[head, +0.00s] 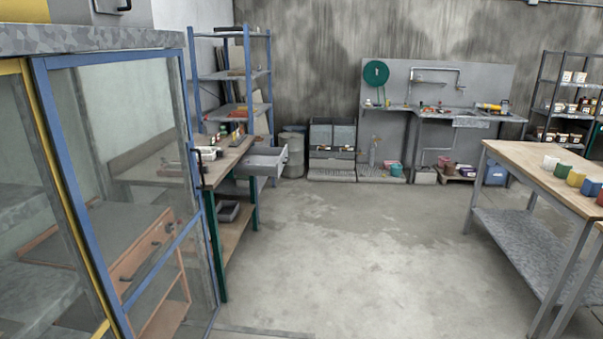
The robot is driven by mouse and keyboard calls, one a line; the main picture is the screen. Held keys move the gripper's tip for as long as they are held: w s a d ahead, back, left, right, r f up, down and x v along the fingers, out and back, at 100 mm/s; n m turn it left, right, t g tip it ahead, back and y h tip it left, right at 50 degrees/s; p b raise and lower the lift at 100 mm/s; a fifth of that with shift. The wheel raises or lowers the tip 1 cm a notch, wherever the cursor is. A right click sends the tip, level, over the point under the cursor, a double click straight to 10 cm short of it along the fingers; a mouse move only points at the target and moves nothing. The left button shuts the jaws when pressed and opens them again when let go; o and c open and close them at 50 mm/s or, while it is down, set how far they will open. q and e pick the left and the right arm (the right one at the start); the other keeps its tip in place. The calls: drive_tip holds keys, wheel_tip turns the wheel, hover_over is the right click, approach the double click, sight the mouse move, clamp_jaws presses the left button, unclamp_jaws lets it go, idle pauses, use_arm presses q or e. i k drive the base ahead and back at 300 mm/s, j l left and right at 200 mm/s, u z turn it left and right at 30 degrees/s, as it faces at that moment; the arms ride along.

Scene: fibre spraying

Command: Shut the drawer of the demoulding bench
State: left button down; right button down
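A workbench with a wooden top (228,164) and dark green legs stands left of centre, beyond the glazed frame. I take it to be the demoulding bench. Its grey drawer (262,163) stands pulled out to the right, over the open floor, at the far part of the bench. I cannot see clearly what, if anything, lies in the drawer. The near part of the bench is partly behind the blue-framed glass door. Neither of my grippers shows in the head view.
A blue-framed glass door (122,305) fills the left foreground. A blue shelf rack (232,75) stands behind the bench. The concrete floor (350,245) between is clear.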

sight(273, 160)
drive_tip(key=i, duration=2.75)
drive_tip(key=i+l+u, duration=0.1)
drive_tip(key=i, duration=1.3)
